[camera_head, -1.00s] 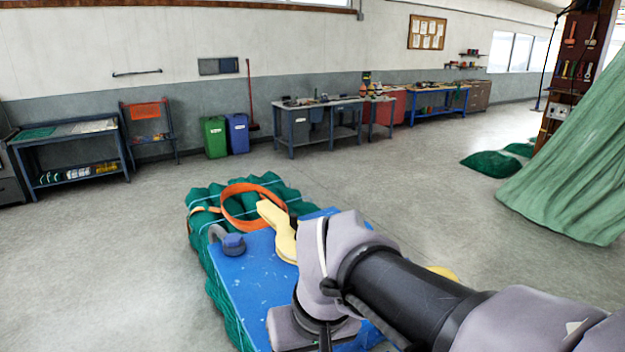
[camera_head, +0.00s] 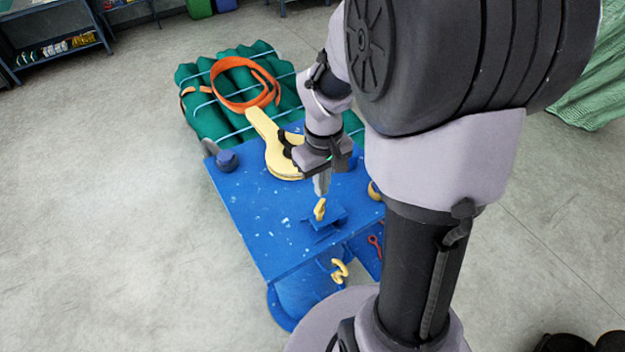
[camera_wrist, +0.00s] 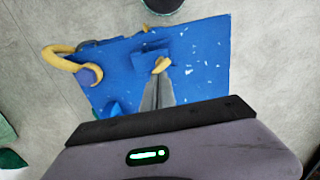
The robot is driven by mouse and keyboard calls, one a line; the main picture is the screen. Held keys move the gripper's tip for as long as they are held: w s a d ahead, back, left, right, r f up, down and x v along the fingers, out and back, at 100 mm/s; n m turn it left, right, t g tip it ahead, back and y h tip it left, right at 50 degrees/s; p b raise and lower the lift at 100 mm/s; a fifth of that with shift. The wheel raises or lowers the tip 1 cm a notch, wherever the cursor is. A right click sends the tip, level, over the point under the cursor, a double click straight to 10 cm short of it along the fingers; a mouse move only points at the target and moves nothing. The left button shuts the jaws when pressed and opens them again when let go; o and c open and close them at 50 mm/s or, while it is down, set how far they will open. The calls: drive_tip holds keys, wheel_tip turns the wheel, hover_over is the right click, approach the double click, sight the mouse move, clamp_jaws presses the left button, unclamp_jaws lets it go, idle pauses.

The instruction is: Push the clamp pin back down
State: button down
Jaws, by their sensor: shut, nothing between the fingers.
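A small yellow piece, which looks like the clamp pin (camera_head: 320,209), stands up from a small blue block (camera_head: 326,221) on the blue worktop (camera_head: 255,220). It also shows in the wrist view (camera_wrist: 161,64), just beyond my fingertips. My gripper (camera_head: 321,190) is shut and empty, pointing down directly above the yellow piece. The fingertips are close to its top; I cannot tell whether they touch it. In the wrist view my gripper's grey fingers (camera_wrist: 158,88) lie together. The pin's lower part is hidden in the block.
A yellow hook (camera_head: 340,270) sits at the worktop's near side. The worktop's left part is clear.

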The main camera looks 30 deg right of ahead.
sight(320, 205)
wheel_tip(320, 205, down, 4)
drive_tip(key=shift+s+a+r, duration=0.1)
drive_tip(key=shift+s+a, duration=0.05)
drive_tip(key=shift+f, duration=0.35)
